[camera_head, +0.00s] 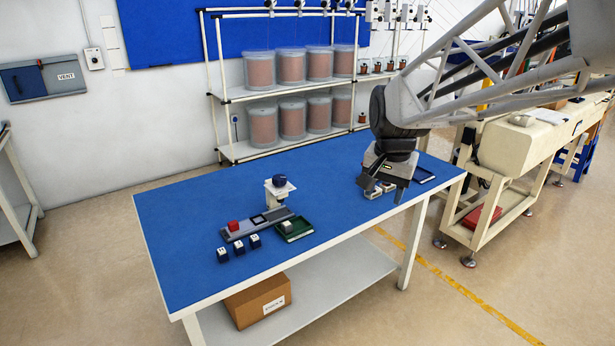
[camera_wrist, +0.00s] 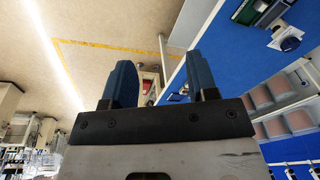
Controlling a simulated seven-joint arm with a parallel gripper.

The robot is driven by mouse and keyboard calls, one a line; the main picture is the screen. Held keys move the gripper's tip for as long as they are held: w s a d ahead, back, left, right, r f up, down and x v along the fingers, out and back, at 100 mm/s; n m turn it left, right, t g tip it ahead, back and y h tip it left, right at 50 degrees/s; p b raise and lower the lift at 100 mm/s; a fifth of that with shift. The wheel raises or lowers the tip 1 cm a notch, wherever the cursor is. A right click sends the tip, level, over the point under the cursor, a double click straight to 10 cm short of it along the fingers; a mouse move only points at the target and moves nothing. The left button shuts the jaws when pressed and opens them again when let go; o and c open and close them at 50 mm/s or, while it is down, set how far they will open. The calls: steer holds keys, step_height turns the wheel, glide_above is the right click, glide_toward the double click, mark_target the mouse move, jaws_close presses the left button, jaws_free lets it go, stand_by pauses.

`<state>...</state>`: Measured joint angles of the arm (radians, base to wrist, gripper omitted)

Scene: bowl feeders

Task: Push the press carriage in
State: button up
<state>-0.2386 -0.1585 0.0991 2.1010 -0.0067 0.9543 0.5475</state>
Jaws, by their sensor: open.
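The press (camera_head: 279,190) stands on the blue table, left of its middle, with a white top plate and a dark blue round knob. A long grey carriage rail (camera_head: 254,226) runs from under it toward the left. A red block (camera_head: 233,226) sits near the rail's left end, clear of the press head. My gripper (camera_head: 383,188) is open above the right part of the table, well apart from the press. In the wrist view the gripper's two dark blue fingers (camera_wrist: 160,75) are spread, and the press (camera_wrist: 288,38) shows at the upper right.
A green tray (camera_head: 304,233) holding a grey block lies right of the rail. Several small dark blue blocks (camera_head: 239,248) stand in front of it. A dark blue tray (camera_head: 424,180) lies right of my gripper. The table's middle (camera_head: 330,190) is clear.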

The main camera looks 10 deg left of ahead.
steer(key=w+a+f+m, duration=0.1)
steer(key=w+a+f, duration=0.2)
steer(key=w+a, duration=0.7)
steer(key=m+g, duration=0.2)
steer(key=m, duration=0.3)
glide_above(233, 222)
steer(key=f, duration=2.3)
steer(key=shift+d+f, duration=0.3)
steer(key=shift+f, duration=0.05)
steer(key=shift+a+f, duration=0.25)
steer(key=shift+a, duration=0.05)
steer(key=shift+f, duration=0.1)
steer(key=shift+f, duration=3.8)
